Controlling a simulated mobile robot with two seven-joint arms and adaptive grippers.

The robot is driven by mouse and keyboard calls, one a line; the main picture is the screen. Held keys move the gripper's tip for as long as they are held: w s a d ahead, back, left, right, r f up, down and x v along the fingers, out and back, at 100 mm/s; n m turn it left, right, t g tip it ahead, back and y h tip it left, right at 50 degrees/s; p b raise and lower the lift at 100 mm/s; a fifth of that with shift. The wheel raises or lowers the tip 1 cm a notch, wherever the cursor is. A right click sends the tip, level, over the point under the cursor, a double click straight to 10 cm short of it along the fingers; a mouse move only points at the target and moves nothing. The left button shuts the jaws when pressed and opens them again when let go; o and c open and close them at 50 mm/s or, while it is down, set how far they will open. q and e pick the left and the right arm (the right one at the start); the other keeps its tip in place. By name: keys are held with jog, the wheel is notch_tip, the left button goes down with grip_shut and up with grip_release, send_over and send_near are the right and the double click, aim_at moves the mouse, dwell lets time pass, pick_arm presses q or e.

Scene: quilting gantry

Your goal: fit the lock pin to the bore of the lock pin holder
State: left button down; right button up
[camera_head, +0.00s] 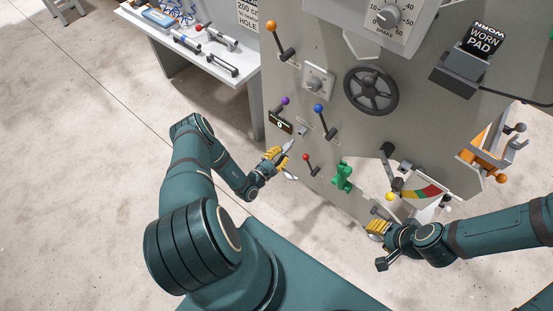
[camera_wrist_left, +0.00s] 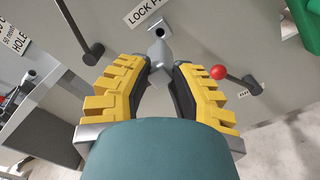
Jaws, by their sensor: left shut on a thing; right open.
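My left gripper (camera_head: 282,160) is shut on the grey lock pin (camera_head: 289,146) and holds it close in front of the grey panel. In the left wrist view, the pin (camera_wrist_left: 158,51) sticks out between the yellow and black fingers of the left gripper (camera_wrist_left: 162,72). The lock pin holder (camera_wrist_left: 153,20), a small grey block with a dark bore, lies just beyond the pin's tip. The holder also shows in the head view (camera_head: 303,130). The pin seems apart from the bore, but the exact gap is unclear. My right gripper (camera_head: 379,228) is open at the lower right.
Levers with blue (camera_head: 318,108), red (camera_head: 306,157) and purple (camera_head: 285,100) knobs stand out near the holder. A green part (camera_head: 342,178) and a handwheel (camera_head: 371,90) are further right. A white bench (camera_head: 180,43) with tools stands at the left.

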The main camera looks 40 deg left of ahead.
aim_at(290, 144)
pick_arm(q)
jog(key=shift+w+d, duration=0.1)
jog(key=shift+w, duration=1.15)
jog(key=shift+w+d, duration=0.15)
jog(key=shift+w, duration=1.65)
dwell(0.7)
jog(key=c, duration=0.8)
grip_release()
jog(key=s, duration=1.2)
jog(key=shift+a, duration=0.45)
